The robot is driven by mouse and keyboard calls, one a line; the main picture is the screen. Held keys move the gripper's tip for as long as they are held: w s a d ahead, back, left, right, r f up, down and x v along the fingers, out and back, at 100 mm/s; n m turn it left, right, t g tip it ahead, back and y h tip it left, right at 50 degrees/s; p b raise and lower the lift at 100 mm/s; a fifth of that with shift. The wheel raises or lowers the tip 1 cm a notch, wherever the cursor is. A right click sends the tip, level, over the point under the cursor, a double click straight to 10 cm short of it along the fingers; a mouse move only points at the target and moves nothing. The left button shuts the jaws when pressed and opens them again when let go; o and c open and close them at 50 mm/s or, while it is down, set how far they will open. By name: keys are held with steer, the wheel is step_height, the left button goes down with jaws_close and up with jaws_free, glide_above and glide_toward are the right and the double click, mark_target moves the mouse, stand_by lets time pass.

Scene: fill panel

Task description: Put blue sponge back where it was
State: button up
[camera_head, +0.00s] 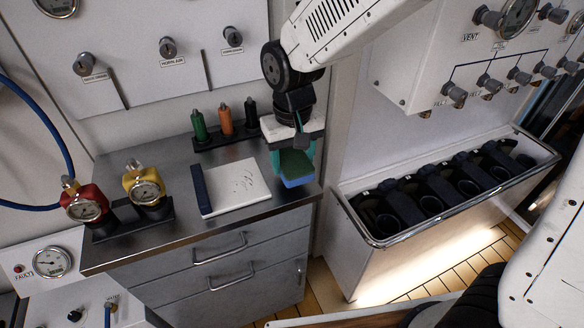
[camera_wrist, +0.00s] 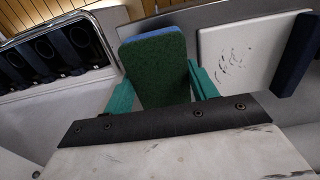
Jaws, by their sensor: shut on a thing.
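The blue sponge (camera_head: 297,181) has a dark green scouring face. My gripper (camera_head: 292,160) is shut on it at the right end of the grey counter. In the wrist view the sponge (camera_wrist: 154,68) sits between the two teal fingers (camera_wrist: 160,90), green face towards the camera with a thin blue edge at the top. In the head view its lower end shows blue near the counter's right edge. I cannot tell whether it touches the counter.
A white board (camera_head: 238,187) with dark scribbles and a navy edge lies left of the sponge. Green, orange and black markers (camera_head: 225,122) stand in a rack behind. Red (camera_head: 84,203) and yellow (camera_head: 146,186) gauges stand at left. A bin (camera_head: 377,240) with black holders is at right.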

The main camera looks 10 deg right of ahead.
mark_target(292, 169)
steer(key=shift+w+f, duration=0.15)
steer(key=shift+f, duration=1.65)
steer(key=o, duration=0.9)
step_height(292, 169, up, 12)
steer(key=shift+r, duration=0.1)
steer(key=shift+d+r, duration=0.1)
steer(key=shift+d, duration=0.1)
steer(key=s+d+r+m+t, duration=0.1)
steer(key=s+d+r+m, duration=0.2)
steer(key=s+d, duration=1.6)
steer(key=shift+s+d+r, duration=0.25)
steer(key=shift+d+r, duration=0.15)
steer(key=shift+d, duration=0.2)
